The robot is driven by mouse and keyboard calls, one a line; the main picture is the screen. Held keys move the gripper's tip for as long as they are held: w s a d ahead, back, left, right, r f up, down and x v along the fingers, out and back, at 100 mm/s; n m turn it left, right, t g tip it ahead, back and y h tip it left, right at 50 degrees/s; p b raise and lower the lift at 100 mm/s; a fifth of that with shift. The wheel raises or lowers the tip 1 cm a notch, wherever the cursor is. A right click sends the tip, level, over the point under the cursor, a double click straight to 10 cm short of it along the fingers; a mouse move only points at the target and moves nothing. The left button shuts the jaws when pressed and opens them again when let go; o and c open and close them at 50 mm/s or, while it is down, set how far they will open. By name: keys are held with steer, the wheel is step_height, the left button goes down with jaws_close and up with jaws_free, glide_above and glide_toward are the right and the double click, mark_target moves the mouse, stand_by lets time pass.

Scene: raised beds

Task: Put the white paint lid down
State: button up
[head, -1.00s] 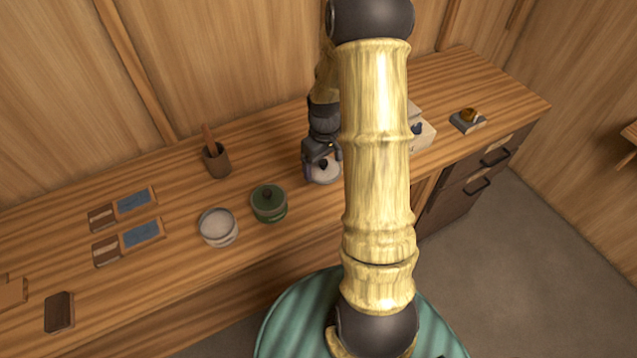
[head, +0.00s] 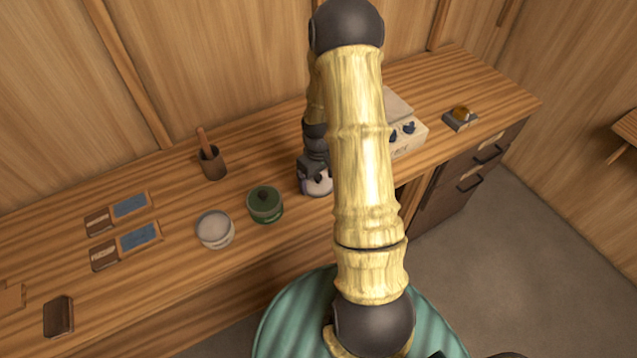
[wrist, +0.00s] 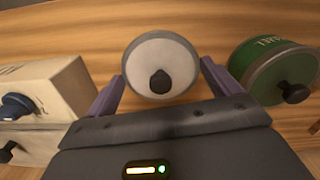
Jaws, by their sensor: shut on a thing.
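The white paint lid (wrist: 146,58), round with a dark knob, sits between the two purple fingers of my gripper (wrist: 160,88) in the wrist view. The fingers are shut on it. In the head view the white lid (head: 318,186) shows low over the bench, just left of my arm, with my gripper (head: 314,172) above it. I cannot tell whether the lid touches the wood. A white pot (head: 215,231) without a knob on top stands further left.
A green lidded pot (head: 265,206) stands close left of the lid; it also shows in the wrist view (wrist: 262,70). A pale box with dark knobs (head: 405,140) is on the right, partly behind my arm. A brown cup (head: 212,163) stands behind. The bench front (head: 285,245) is clear.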

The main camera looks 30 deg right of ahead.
mark_target(319, 184)
steer(key=shift+f+p, duration=0.4)
steer(key=shift+f, duration=1.7)
steer(key=shift+f, duration=0.25)
steer(key=o, duration=0.7)
steer(key=shift+r, duration=0.15)
step_height(319, 184, up, 11)
steer(key=shift+f+b, duration=0.1)
steer(key=shift+b, duration=1.05)
steer(key=shift+r, duration=0.7)
